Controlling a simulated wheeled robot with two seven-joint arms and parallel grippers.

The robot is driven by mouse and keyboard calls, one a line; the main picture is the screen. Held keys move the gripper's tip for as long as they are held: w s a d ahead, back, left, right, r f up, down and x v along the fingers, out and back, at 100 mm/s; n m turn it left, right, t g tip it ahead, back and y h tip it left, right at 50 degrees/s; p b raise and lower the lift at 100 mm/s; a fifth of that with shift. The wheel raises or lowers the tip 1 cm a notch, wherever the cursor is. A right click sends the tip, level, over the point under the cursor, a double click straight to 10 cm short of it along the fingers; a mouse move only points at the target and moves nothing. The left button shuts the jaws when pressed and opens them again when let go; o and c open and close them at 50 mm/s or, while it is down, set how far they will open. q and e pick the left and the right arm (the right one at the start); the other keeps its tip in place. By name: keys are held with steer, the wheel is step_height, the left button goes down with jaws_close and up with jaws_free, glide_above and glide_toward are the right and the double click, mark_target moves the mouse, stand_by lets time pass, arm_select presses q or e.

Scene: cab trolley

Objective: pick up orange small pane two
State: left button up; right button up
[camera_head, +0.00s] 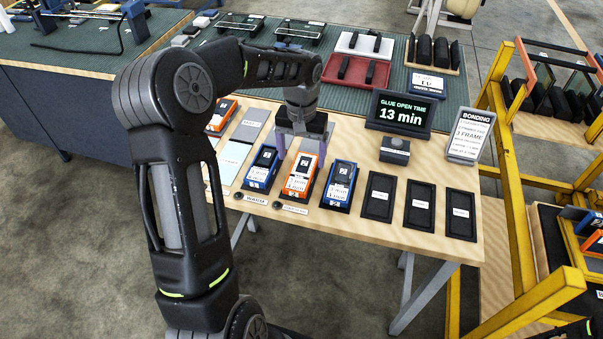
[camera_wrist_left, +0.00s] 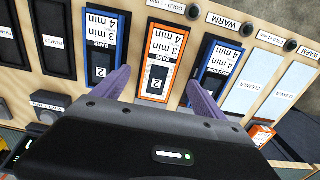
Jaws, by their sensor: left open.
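The orange small pane two (camera_head: 302,176) lies on the wooden table in the head view, between two blue panes. It has a white label and a dark square marked 2, and it also shows in the left wrist view (camera_wrist_left: 160,50). My left gripper (camera_head: 299,158) is open above the far end of this orange pane. In the left wrist view its purple fingers (camera_wrist_left: 158,88) stand on either side of the pane's near end. Whether the fingers touch the pane cannot be told. My right gripper is not in view.
Blue panes (camera_head: 262,168) (camera_head: 341,184) sit close on both sides. Another orange pane (camera_head: 221,116) is at the back left. Empty black trays (camera_head: 420,208) lie to the right. A glue timer display (camera_head: 401,112) and a bonding sign (camera_head: 469,135) stand behind.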

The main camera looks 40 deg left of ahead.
mark_target(301, 171)
arm_select(q)
step_height(301, 171, down, 5)
steer(key=shift+s+r+p, duration=0.1)
steer(key=shift+p, duration=0.4)
steer(key=c, duration=1.7)
